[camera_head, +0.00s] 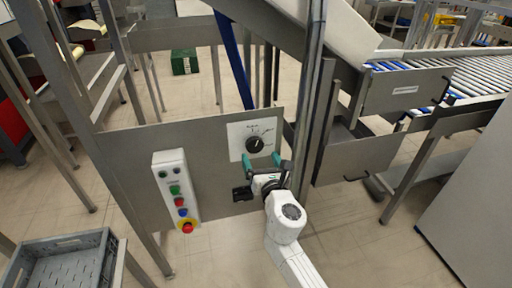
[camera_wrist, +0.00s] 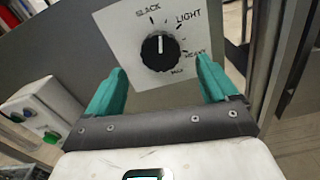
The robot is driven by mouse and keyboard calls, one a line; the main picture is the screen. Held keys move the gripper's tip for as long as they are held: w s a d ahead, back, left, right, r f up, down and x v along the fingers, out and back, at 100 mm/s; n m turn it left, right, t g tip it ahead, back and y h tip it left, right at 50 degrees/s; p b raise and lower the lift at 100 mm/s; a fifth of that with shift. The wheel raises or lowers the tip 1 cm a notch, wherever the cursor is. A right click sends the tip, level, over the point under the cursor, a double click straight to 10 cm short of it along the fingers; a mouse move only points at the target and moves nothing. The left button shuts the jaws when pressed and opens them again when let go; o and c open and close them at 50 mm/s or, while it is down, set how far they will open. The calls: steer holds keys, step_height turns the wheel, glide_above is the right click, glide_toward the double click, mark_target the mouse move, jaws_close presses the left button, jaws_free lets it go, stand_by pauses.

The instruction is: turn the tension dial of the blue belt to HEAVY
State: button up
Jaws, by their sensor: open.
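The tension dial (camera_head: 255,144) is a round black knob on a white plate, mounted on a grey panel. In the wrist view the dial (camera_wrist: 160,50) has a white pointer line aimed upward in the picture, between the SLACK and LIGHT labels. The HEAVY label (camera_wrist: 195,55) is to the right of the knob, with MAX below it. My gripper (camera_head: 266,164) is open and empty just below the dial. Its teal fingers (camera_wrist: 160,70) stand apart, either side of the plate's lower part, and I see no contact with the knob.
A control box (camera_head: 176,190) with several coloured buttons is left of the dial. A steel post (camera_head: 313,90) rises close to the right of my gripper. A slanted blue bar (camera_head: 232,60) is behind the panel. A grey crate (camera_head: 62,262) stands at lower left.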

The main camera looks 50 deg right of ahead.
mark_target(256, 147)
steer(key=x, duration=0.6)
steer(key=shift+d, duration=0.1)
steer(key=c, duration=1.1)
steer(key=shift+o, duration=0.2)
